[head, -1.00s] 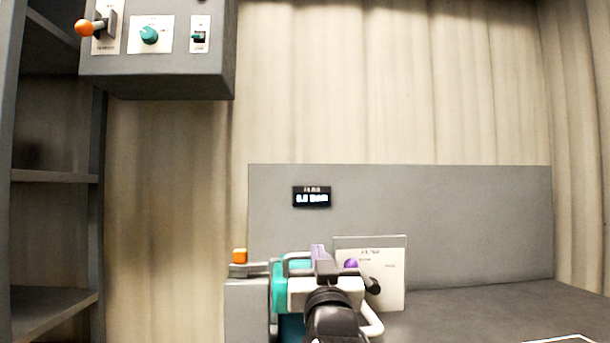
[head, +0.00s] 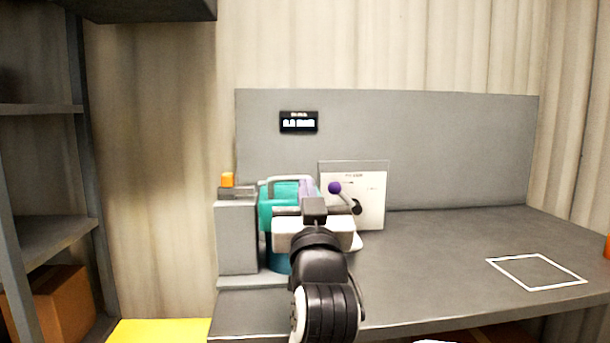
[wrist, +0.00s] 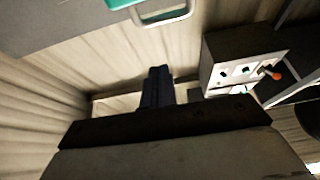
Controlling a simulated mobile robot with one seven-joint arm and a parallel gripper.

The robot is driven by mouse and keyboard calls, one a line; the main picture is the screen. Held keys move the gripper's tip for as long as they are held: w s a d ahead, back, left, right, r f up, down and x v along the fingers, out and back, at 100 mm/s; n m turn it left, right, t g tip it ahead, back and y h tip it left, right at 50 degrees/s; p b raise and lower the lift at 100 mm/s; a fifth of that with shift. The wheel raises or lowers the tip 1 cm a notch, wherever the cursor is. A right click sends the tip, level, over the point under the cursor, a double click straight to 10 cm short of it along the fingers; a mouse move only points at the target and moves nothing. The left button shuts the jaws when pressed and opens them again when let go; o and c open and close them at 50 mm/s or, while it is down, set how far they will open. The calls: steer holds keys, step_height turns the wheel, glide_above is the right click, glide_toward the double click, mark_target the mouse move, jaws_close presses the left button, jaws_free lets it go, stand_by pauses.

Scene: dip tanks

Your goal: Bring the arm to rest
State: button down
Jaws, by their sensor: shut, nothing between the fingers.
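My gripper (head: 314,210) is at the end of my arm, in the middle of the head view, in front of a teal object with a grey handle (head: 277,210). In the wrist view my gripper's dark fingers (wrist: 157,84) are together with nothing between them. The gripper stands apart from the teal part and its grey handle (wrist: 163,14) at the top of that view. My arm hides part of the teal object and the bench in the head view.
A grey bench (head: 440,260) bears a white card (head: 370,205), a purple-knobbed lever (head: 335,187) and a white square outline (head: 537,271). A grey block with an orange button (head: 227,180) stands left. A shelf (head: 45,240) is far left. The bench's right part is mostly clear.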

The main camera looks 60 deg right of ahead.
steer(key=shift+v, duration=0.95)
steer(key=shift+d+f, duration=0.1)
